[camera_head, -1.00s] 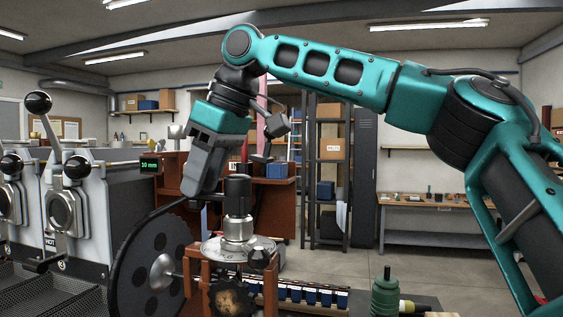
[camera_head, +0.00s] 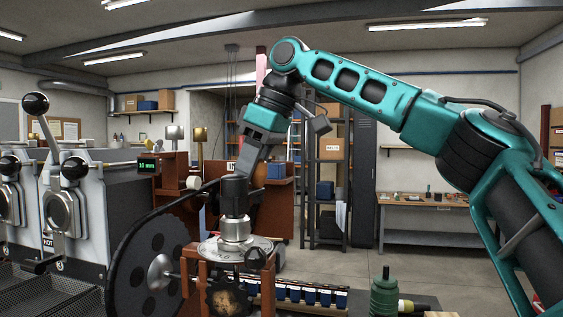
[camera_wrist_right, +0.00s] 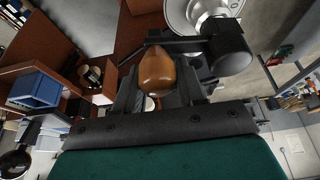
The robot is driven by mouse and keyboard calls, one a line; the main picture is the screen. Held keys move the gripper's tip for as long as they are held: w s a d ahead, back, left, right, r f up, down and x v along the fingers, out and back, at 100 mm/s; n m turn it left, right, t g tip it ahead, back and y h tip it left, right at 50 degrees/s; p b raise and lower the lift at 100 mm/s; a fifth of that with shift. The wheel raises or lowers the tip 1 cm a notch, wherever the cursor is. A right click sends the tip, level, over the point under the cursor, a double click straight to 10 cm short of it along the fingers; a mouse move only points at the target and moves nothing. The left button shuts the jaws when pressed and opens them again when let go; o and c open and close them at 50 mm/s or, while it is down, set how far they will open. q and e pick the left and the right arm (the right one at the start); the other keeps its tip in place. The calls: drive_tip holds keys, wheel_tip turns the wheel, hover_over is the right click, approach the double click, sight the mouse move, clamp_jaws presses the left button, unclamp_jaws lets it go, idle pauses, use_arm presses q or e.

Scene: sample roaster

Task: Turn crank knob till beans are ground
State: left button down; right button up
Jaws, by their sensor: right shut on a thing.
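The crank knob (camera_wrist_right: 158,72) is a brown wooden, egg-shaped handle between my right gripper's fingers in the right wrist view. My right gripper (camera_wrist_right: 158,88) is shut on it. In the head view the gripper (camera_head: 248,165) is just behind the top of the grinder, its fingertips partly hidden by the black cylinder. The grinder (camera_head: 235,232) has a silver neck and round plate under the black cylinder (camera_head: 235,190). Its large black flywheel (camera_head: 135,285) stands at the left. A dark round opening at its front shows brown contents; I cannot tell whether they are ground. My left gripper is not in view.
A roaster (camera_head: 85,215) with ball-topped levers stands at the left. A row of small blue containers (camera_head: 310,295) and a green bottle-like object (camera_head: 384,298) are at the lower right. A workbench (camera_head: 420,202) and shelves are farther back, with open floor between.

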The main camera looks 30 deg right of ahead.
drive_tip(key=shift+s+d, duration=0.3)
drive_tip(key=s, duration=0.1)
drive_tip(key=s+d+b, duration=0.1)
drive_tip(key=s, duration=0.1)
drive_tip(key=s+d, duration=0.1)
drive_tip(key=s, duration=0.1)
drive_tip(key=shift+b, duration=0.3)
clamp_jaws()
drive_tip(key=s+a, duration=0.1)
drive_tip(key=s, duration=0.1)
drive_tip(key=s+a+b, duration=0.1)
drive_tip(key=s+a, duration=0.1)
drive_tip(key=shift+s+a, duration=0.2)
drive_tip(key=shift+a, duration=0.2)
